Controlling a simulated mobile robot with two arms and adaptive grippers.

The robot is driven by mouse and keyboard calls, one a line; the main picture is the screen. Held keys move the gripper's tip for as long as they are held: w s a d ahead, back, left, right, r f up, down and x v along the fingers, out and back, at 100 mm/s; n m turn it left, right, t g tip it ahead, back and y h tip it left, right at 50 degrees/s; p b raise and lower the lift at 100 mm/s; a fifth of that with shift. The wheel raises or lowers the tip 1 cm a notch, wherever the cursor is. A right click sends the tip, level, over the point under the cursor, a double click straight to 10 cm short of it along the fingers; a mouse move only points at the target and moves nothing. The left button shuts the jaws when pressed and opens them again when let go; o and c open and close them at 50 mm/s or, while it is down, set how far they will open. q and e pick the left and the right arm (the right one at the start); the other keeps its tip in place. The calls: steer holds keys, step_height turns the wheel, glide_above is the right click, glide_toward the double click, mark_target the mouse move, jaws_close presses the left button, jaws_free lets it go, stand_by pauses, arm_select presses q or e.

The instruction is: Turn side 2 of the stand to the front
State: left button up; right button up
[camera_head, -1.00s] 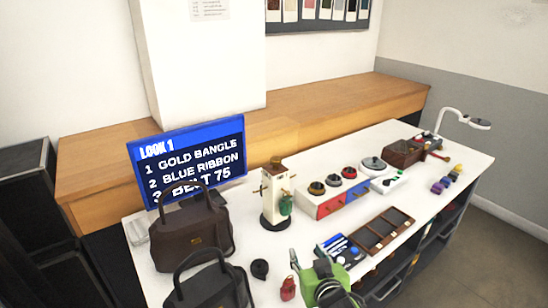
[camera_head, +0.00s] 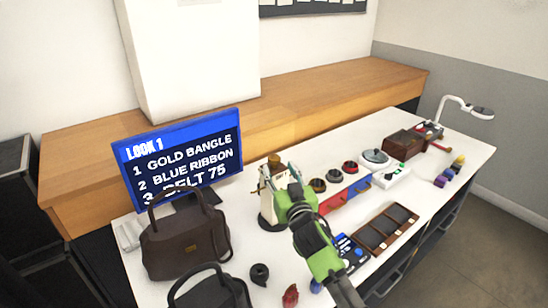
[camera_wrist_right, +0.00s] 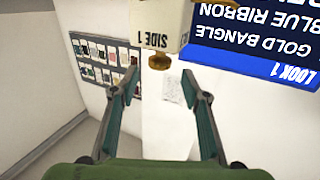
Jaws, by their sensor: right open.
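The stand (camera_head: 270,205) is a white block on a round dark base, with a gold knob (camera_head: 274,160) on top. It stands upright on the white table, and my right arm covers part of it. In the right wrist view the picture is inverted; the stand (camera_wrist_right: 155,20) shows the label "SIDE 1", with its gold knob (camera_wrist_right: 160,61) near the gap between my fingertips. My right gripper (camera_head: 281,174) is open and empty, its fingers spread at the stand's upper part; contact cannot be told. My left gripper is not in view.
A screen (camera_head: 185,155) stands behind a brown handbag (camera_head: 185,245) on the left. A dark roll (camera_head: 259,273) and a red item (camera_head: 290,295) lie in front.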

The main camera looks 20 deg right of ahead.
mark_target(276, 162)
steer(key=w, duration=0.3)
steer(key=shift+w+d, duration=0.1)
steer(key=shift+w, duration=0.1)
steer(key=w, duration=0.2)
steer(key=shift+w, duration=0.3)
steer(key=shift+w+d, duration=0.1)
steer(key=shift+w, duration=0.4)
steer(key=shift+s, duration=0.1)
jaws_close()
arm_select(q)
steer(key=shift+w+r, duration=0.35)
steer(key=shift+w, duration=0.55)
